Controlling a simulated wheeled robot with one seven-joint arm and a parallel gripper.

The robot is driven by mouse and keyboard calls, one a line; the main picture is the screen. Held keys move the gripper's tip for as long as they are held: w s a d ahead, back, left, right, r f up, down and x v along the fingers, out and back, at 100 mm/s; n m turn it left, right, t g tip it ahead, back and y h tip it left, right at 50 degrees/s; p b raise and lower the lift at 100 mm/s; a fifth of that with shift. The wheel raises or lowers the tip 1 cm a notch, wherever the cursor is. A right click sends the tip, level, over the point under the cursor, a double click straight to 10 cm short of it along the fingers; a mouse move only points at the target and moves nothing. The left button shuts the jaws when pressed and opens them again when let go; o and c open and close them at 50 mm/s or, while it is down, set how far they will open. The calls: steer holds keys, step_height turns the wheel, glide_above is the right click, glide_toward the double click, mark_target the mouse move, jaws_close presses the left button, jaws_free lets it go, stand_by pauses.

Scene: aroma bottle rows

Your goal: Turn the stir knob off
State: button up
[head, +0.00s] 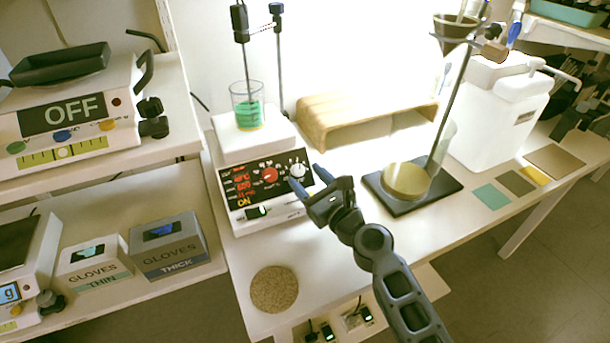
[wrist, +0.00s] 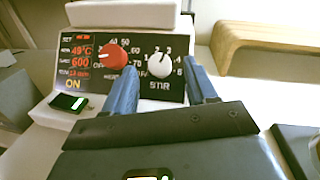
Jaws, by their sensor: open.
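The stir knob is a white dial (head: 298,170) at the right of the black control panel on the hotplate stirrer (head: 262,215). In the wrist view the white stir knob (wrist: 159,66) has "STIR" below it. The red heat knob (wrist: 112,57) is to its left. The panel (wrist: 81,62) reads 49°C, 600 and ON. My gripper (head: 309,180) is open and empty in front of the panel's right side. In the wrist view my gripper (wrist: 158,75) has its blue fingers to the left and right of the stir knob; I cannot tell whether they touch it.
A beaker of green liquid (head: 247,115) stands on the stirrer with a probe in it. A wooden stand (head: 350,122) is behind. A dark stand base (head: 445,190) is to the right. A round cork mat (head: 274,289) lies in front. A second unit (head: 75,115) reads OFF at left.

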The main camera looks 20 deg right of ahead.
steer(key=shift+w+a, duration=0.2)
steer(key=shift+w, duration=0.65)
steer(key=shift+c, duration=0.3)
steer(key=c, duration=1)
